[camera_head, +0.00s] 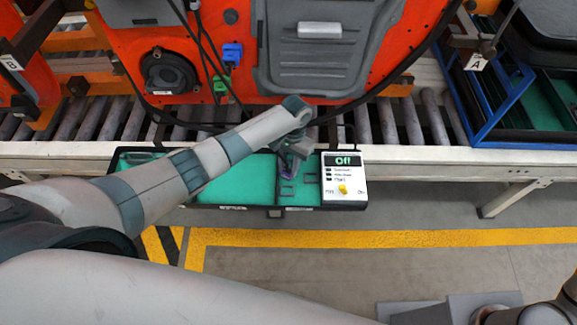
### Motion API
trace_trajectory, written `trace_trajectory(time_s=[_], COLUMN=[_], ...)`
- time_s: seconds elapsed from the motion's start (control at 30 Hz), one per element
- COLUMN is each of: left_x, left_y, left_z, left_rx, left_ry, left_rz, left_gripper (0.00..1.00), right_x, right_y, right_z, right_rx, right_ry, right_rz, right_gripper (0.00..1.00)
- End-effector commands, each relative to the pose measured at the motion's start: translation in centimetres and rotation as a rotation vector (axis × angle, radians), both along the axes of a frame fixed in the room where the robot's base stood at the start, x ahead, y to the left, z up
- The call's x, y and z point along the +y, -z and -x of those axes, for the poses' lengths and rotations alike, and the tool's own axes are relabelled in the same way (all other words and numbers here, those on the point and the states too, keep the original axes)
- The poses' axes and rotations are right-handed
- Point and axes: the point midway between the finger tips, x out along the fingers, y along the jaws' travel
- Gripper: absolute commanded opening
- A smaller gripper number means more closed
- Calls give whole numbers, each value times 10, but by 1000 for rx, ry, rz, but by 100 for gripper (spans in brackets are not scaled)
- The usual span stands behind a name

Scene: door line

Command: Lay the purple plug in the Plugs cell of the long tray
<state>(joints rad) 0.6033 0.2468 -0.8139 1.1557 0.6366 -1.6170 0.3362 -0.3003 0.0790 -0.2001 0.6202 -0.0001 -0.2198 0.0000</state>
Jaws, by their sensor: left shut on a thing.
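The long tray (225,207) is black-rimmed with a green floor and is fixed along the front of the conveyor. My left arm crosses over it from the left. My left gripper (289,170) is low over the tray's narrow right-hand part, beside the white box. It is shut on the purple plug (288,174), of which only a small purple patch shows. I cannot tell whether the plug touches the tray floor. The cell labels are too small to read. My right gripper is not in view.
A white box (345,192) with an "Off" display and a yellow knob sits at the tray's right end. Behind, an orange door (390,45) stands on the rollers, with a blue connector (232,53) and a green one (222,84). A blue-framed crate (482,110) is at right.

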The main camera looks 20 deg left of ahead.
Motion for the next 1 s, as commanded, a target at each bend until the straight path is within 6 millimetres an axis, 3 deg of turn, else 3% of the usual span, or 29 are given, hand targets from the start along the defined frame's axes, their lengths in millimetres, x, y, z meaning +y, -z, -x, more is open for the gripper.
trace_trajectory(time_s=[0.23, 0.27, 0.33, 0.77, 1.0], left_x=[0, 0, 0, 0, -1], left_y=[5, 4, 4, 1, -22], left_z=[0, 0, 0, -1, -5], left_rx=[1, 1, 0, -1, -3], left_ry=[0, 0, 0, 0, 0], left_rz=[0, 0, 0, 1, 2], left_gripper=[0, 32, 48, 49, 49], right_x=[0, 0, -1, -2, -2], right_y=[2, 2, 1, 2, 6], right_z=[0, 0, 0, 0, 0], right_rx=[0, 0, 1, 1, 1], right_ry=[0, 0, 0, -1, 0], right_rz=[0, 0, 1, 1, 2], right_gripper=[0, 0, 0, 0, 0])
